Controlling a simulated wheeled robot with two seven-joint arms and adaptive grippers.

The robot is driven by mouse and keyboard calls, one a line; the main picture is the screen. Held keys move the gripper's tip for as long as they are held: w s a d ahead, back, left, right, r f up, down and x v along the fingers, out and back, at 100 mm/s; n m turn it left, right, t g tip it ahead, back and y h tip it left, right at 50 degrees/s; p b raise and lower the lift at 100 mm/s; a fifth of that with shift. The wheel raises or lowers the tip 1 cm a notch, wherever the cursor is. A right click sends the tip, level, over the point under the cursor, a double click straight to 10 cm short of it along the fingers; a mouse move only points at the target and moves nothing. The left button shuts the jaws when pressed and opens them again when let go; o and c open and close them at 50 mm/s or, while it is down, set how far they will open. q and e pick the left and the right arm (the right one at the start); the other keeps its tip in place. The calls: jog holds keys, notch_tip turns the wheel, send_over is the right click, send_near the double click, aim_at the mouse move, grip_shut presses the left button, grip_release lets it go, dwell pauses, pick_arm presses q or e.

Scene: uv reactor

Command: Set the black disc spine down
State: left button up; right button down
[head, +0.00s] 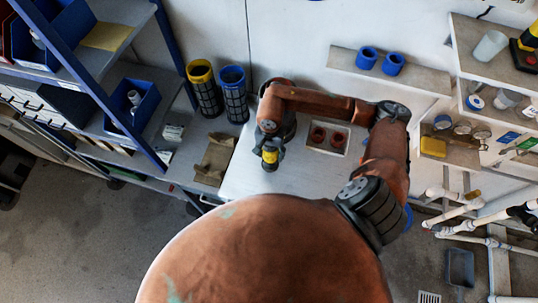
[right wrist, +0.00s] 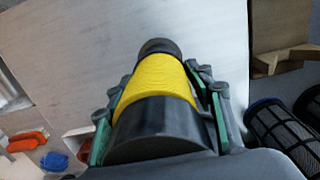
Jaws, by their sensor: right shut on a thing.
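The black disc spine, a black cylinder with a wide yellow band, is in my right gripper (right wrist: 155,88). In the right wrist view its yellow band (right wrist: 160,82) shows between the green-edged fingers, with a narrower black end beyond. In the head view the spine (head: 270,156) hangs from the right gripper (head: 268,150) over the left part of the pale worktop (head: 240,180). I cannot tell whether its lower end touches the worktop. My left gripper is not in view.
Two dark mesh cylinders, one yellow-rimmed (head: 205,90) and one blue-rimmed (head: 234,95), stand left behind the worktop. A tray with two reddish-brown round parts (head: 328,137) lies right of the gripper. Bare worktop shows in front of the spine.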

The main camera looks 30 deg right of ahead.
jog(key=shift+w+d+f, duration=0.15)
jog(key=shift+w+f, duration=0.5)
jog(key=shift+f, duration=0.05)
notch_tip(320, 180, down, 3)
jog(key=shift+p, duration=0.5)
jog(key=shift+w+f, duration=0.1)
jog(key=shift+f, duration=0.05)
jog(key=shift+f, duration=0.1)
jog(key=shift+f+b, duration=0.1)
jog(key=shift+b, duration=0.2)
jog(key=c, duration=0.9)
grip_release()
jog(key=shift+c, duration=0.2)
